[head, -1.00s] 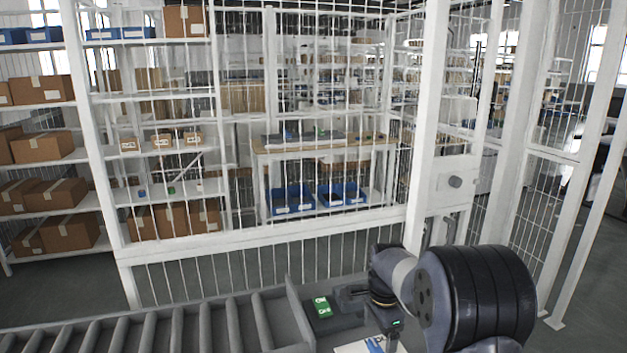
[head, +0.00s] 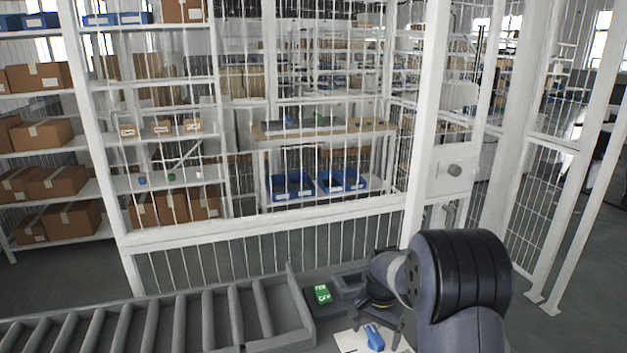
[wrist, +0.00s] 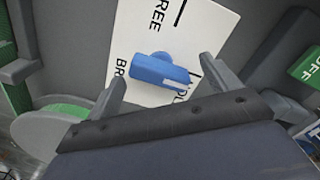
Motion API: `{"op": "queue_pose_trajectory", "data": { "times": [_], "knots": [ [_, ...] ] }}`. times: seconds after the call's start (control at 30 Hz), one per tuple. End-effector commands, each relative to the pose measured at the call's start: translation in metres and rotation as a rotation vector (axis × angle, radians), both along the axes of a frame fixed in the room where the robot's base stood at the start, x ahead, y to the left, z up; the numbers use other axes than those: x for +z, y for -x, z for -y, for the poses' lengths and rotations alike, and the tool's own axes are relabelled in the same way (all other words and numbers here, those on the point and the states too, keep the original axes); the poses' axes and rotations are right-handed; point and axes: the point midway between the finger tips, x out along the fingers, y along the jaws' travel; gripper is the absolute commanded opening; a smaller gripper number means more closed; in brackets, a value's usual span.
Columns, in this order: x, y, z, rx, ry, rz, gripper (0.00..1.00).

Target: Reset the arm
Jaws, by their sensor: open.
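My gripper (head: 382,322) hangs over the worktop at the lower right of the head view, its fingers apart and nothing visible between them in grip. A blue handle (head: 374,338) lies on a white card (head: 349,342) just below it. In the wrist view the two fingers (wrist: 163,86) point toward the card (wrist: 208,32), and the blue handle (wrist: 158,70) shows between and beyond them. Black letters, partly cut off, are printed on the card. I cannot tell the exact gap between fingers and handle.
A green block with white marks (head: 322,293) sits in a dark tray left of my gripper; a green block reading OFF (wrist: 312,68) shows in the wrist view. A roller conveyor (head: 180,325) runs left. A white mesh fence (head: 270,228) stands behind, with shelves beyond.

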Motion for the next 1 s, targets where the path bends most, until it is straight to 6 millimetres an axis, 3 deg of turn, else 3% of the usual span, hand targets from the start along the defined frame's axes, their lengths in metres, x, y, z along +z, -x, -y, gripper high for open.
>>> {"op": "queue_pose_trajectory", "data": {
  "times": [0.73, 1.0],
  "knots": [
    [0.003, 0.0, 0.0, 0.611, 0.0, 0.001, 0.84],
    [0.056, -0.001, 0.0, 0.602, 0.001, 0.005, 0.84]
  ]
}}
